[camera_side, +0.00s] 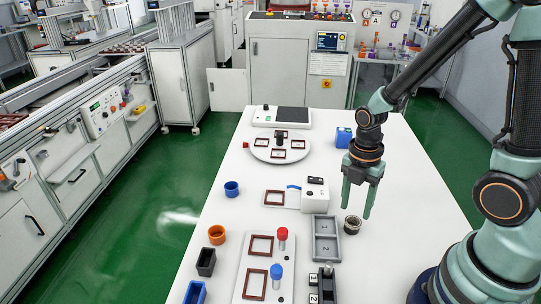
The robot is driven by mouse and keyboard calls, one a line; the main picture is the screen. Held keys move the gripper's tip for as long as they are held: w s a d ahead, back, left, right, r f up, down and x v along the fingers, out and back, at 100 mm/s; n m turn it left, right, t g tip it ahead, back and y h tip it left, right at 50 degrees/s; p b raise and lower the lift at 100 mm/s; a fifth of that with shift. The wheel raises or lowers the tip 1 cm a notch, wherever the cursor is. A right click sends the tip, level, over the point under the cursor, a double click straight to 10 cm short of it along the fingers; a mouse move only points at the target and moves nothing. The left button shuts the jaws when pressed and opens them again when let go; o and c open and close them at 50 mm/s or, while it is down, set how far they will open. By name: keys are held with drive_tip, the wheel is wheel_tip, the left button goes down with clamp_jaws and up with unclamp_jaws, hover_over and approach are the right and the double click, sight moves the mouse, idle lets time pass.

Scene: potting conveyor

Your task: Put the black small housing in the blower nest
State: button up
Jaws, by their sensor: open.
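The black small housing (206,262), a small open-topped black box, stands upright on the left part of the white table, near its left edge. The blower nest is likely the brown square frame (274,198) on a white plate beside a white unit (315,194) with a blue nozzle (293,187). The frame looks empty. My gripper (357,211) is open and empty, pointing down to the right of the blower unit, above a dark round cup (352,226). It is well to the right of the black housing.
A grey two-compartment tray (326,250) and a white plate with brown frames and red (282,234) and blue (276,272) knobs stand in front. An orange ring (217,234), blue cup (232,188) and blue box (195,293) line the left edge. A turntable (258,153) stands behind.

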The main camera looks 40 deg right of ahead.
sight(353, 219)
drive_tip(key=shift+s+f, duration=0.1)
drive_tip(key=shift+f, duration=2.3)
drive_tip(key=shift+c, duration=0.3)
clamp_jaws()
